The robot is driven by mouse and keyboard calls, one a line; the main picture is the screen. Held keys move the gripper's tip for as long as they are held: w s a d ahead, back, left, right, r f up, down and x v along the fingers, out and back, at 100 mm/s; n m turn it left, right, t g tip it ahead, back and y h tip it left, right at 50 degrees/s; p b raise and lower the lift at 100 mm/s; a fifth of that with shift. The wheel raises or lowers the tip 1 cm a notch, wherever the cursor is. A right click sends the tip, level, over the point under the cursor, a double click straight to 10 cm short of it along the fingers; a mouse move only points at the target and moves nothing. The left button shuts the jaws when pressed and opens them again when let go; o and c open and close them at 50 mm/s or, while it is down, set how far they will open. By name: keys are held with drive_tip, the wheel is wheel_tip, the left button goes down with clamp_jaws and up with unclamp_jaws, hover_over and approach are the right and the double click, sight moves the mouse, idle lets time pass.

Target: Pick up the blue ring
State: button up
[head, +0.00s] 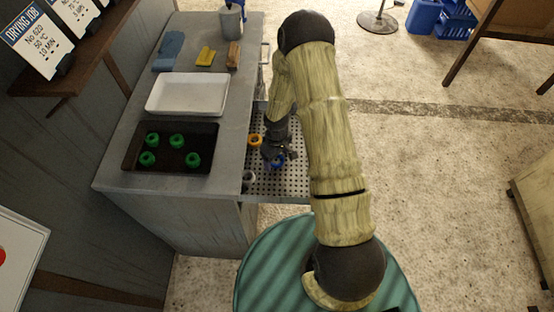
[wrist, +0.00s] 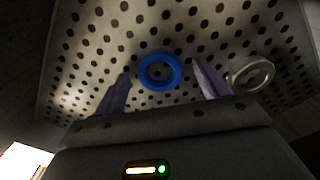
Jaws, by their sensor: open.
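The blue ring (wrist: 160,72) lies on the perforated metal rack (wrist: 90,45) in the wrist view. It shows between the two fingers of my gripper (wrist: 162,82), which are open, one on each side of the ring. I cannot tell how far above the rack the fingertips are. In the head view the blue ring (head: 277,161) is partly covered by my gripper (head: 275,157) over the rack (head: 290,183).
A grey metal ring (wrist: 251,73) lies right of the blue ring in the wrist view. An orange ring (head: 255,141) sits on the rack. The counter left of it holds a dark tray (head: 128,160) of several green rings and a white tray (head: 187,94).

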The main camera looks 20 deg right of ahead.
idle(0.5)
drive_tip(key=c, duration=1.1)
drive_tip(key=shift+o, duration=0.2)
drive_tip(key=shift+r, duration=0.1)
wheel_tip(320, 180, up, 10)
